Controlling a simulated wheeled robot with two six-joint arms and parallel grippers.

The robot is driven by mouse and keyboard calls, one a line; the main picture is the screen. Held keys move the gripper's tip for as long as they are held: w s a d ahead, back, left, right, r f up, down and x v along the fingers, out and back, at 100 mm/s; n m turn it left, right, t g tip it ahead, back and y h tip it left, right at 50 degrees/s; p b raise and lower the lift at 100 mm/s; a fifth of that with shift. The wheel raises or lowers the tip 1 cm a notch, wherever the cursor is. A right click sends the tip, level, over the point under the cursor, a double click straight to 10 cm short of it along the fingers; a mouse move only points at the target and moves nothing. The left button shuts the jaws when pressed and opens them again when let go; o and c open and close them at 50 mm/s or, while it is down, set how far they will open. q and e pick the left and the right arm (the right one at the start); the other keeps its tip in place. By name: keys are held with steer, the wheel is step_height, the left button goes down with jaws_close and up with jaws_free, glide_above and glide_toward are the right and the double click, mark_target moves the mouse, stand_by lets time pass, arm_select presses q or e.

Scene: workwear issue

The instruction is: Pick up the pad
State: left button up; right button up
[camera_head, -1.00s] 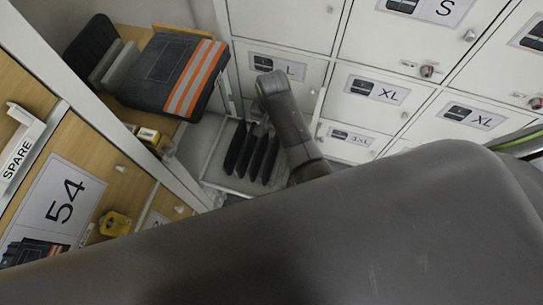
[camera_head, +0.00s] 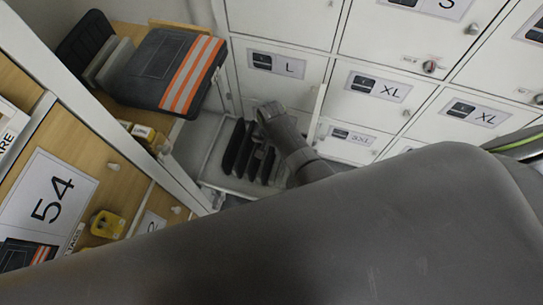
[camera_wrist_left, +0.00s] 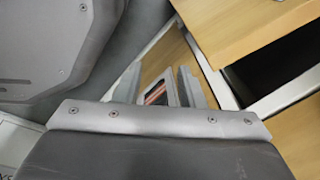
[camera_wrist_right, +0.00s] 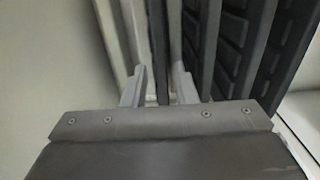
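Several dark pads (camera_head: 234,147) stand on edge side by side in a light grey bin (camera_head: 213,165) below the lockers. My right gripper (camera_head: 257,140) is over them, pointing down; its fingertips are hard to make out in the head view. In the right wrist view, the two fingers of my right gripper (camera_wrist_right: 158,88) are apart, with the narrow edge of a dark pad (camera_wrist_right: 160,45) in line with the gap. I cannot tell whether they touch it. More ribbed dark pads (camera_wrist_right: 235,45) stand to the right. My left gripper (camera_wrist_left: 158,88) is open and empty.
White lockers (camera_head: 280,92) with size labels rise behind the bin. A dark folded garment with orange stripes (camera_head: 167,75) lies on a wooden shelf at upper left. Wooden drawers (camera_head: 103,190) and a yellow item (camera_head: 107,224) are at left. My grey arm fills the foreground.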

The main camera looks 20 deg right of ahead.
steer(key=shift+f, duration=0.45)
jaws_close()
